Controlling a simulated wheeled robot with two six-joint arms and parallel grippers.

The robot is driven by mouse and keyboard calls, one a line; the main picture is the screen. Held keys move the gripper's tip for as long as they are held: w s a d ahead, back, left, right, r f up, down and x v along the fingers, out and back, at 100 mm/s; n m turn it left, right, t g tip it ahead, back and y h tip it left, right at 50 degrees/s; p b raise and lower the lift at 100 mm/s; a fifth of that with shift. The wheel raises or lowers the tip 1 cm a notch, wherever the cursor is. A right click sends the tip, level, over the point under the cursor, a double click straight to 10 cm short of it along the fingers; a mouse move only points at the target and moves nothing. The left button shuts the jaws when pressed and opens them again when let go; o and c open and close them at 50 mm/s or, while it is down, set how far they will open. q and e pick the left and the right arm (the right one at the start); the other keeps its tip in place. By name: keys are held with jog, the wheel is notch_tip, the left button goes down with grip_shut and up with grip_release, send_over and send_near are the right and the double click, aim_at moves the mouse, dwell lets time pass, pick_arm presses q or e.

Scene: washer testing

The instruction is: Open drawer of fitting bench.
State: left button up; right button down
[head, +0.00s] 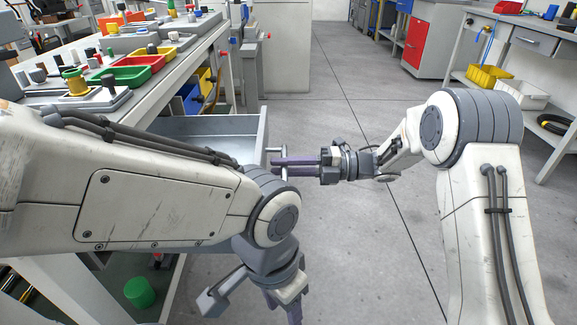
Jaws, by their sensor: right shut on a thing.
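The fitting bench (185,72) runs along the left side. Its grey drawer (205,126) stands pulled out from under the top, and the inside that shows looks empty. My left arm hides the near part of the drawer. My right gripper (282,161) reaches in from the right and is shut on the drawer handle (284,172) at the drawer's front. My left gripper (284,308) points down at the bottom of the picture, apart from the drawer. Its fingertips are cut off by the picture edge, so its opening cannot be told.
A green tray (117,76) and a red tray (146,63) sit on the bench top among several small parts. A green cylinder (139,292) stands below the bench. The grey floor (345,240) between my arms is clear. Another bench with a yellow bin (487,77) stands at the right.

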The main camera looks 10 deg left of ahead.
jog(key=c, duration=0.8)
grip_release()
jog(key=shift+d, duration=0.15)
jog(key=w+d+p, duration=0.1)
jog(key=d+p, duration=0.2)
jog(key=d, duration=0.7)
jog(key=shift+w, duration=0.4)
